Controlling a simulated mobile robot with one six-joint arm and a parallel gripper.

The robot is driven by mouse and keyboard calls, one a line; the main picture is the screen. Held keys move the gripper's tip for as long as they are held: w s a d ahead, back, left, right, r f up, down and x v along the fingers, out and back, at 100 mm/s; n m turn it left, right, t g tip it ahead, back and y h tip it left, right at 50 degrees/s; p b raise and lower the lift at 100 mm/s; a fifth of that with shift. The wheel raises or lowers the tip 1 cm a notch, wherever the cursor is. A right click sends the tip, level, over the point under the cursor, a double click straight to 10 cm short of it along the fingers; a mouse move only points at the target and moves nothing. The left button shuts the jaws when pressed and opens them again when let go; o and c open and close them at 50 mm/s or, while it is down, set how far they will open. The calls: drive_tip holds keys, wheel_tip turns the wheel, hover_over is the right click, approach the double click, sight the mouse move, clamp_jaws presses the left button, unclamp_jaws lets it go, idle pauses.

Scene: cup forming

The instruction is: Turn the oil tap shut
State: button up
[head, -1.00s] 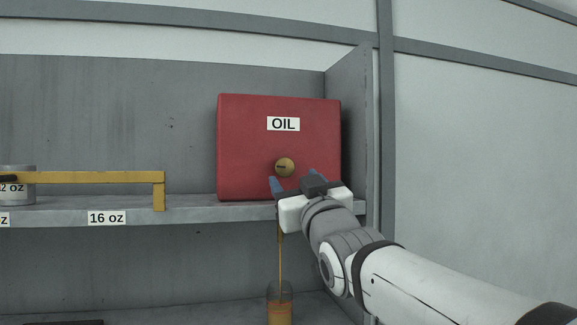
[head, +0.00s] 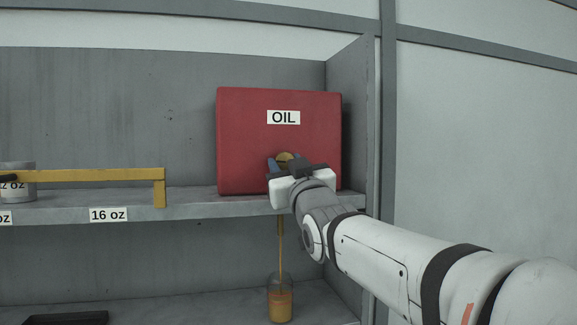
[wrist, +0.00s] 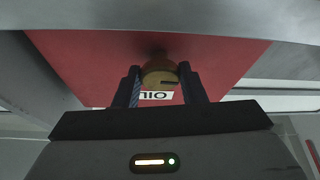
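The red oil box (head: 240,140) stands on the shelf with a white OIL label. Its round brass tap knob (head: 285,157) is on the front, partly hidden by my gripper (head: 288,164). In the wrist view the knob (wrist: 160,71) sits between the two dark fingers of my gripper (wrist: 160,84), one on each side. The fingers are apart; I cannot tell whether either touches the knob. An orange-brown oil stream (head: 281,240) runs down below the shelf into a clear glass (head: 280,304), which holds oil.
A yellow bar (head: 100,174) stands on the shelf to the left, beside a grey can (head: 17,185). A 16 oz label (head: 109,215) is on the shelf edge. A dark flat object (head: 65,318) lies on the lower shelf. The cabinet's side wall (head: 350,110) is close on the right.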

drive_tip(key=c, duration=0.5)
drive_tip(key=shift+o, duration=0.2)
